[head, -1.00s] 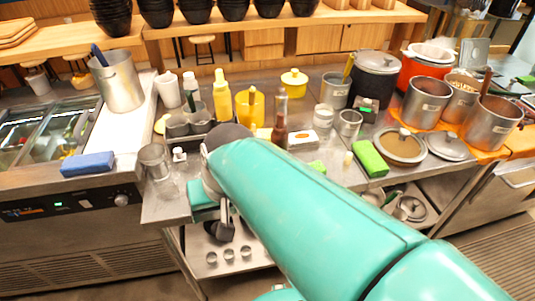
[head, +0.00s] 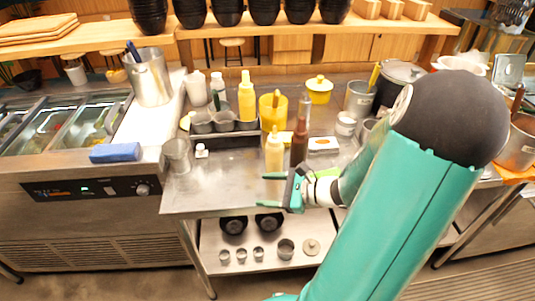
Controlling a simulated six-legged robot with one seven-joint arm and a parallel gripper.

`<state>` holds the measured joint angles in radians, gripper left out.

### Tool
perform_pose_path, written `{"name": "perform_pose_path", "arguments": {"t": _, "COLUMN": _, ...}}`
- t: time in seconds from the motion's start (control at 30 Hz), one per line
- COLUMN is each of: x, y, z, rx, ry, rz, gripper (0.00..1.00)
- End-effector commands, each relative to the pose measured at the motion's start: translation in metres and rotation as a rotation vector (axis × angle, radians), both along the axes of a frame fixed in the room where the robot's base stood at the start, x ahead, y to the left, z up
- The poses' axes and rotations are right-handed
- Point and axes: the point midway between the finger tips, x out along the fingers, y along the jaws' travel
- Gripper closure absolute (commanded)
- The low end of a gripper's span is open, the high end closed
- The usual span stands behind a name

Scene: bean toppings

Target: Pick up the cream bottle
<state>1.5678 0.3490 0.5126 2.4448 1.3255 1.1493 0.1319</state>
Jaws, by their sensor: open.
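A cream-coloured squeeze bottle (head: 274,155) with a narrow tip stands upright near the front of the steel counter (head: 225,185). My gripper (head: 266,190) is in front of it, just below it in the picture. Its two teal fingers point left and are spread apart with nothing between them. I cannot tell whether the upper finger touches the bottle. A dark brown bottle (head: 299,145) stands close to the right of the cream bottle.
A yellow squeeze bottle (head: 247,100), a yellow container (head: 272,112) and a tray of grey cups (head: 225,128) stand behind. A clear container (head: 177,155) stands left. The counter's front left is clear. My arm hides much of the right side.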

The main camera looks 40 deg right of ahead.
Motion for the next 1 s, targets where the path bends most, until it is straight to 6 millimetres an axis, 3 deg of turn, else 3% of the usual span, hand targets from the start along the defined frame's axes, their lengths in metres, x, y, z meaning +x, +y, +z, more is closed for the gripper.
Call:
{"name": "perform_pose_path", "arguments": {"t": 0.03, "x": -0.005, "y": -0.022, "z": -0.002, "rx": 0.077, "ry": -0.029, "rz": -0.102, "gripper": 0.37}}
{"name": "perform_pose_path", "arguments": {"t": 0.2, "x": -0.023, "y": -0.081, "z": -0.001, "rx": 0.273, "ry": -0.135, "rz": -0.376, "gripper": 0.37}}
{"name": "perform_pose_path", "arguments": {"t": 0.37, "x": -0.037, "y": -0.113, "z": 0.0, "rx": 0.371, "ry": -0.2, "rz": -0.515, "gripper": 0.37}}
{"name": "perform_pose_path", "arguments": {"t": 0.53, "x": -0.027, "y": -0.119, "z": 0.0, "rx": 0.39, "ry": -0.215, "rz": -0.54, "gripper": 0.37}}
{"name": "perform_pose_path", "arguments": {"t": 0.8, "x": 0.025, "y": -0.115, "z": 0.0, "rx": 0.389, "ry": -0.213, "rz": -0.537, "gripper": 0.37}}
{"name": "perform_pose_path", "arguments": {"t": 1.0, "x": 0.046, "y": -0.115, "z": 0.0, "rx": 0.386, "ry": -0.213, "rz": -0.539, "gripper": 0.37}}
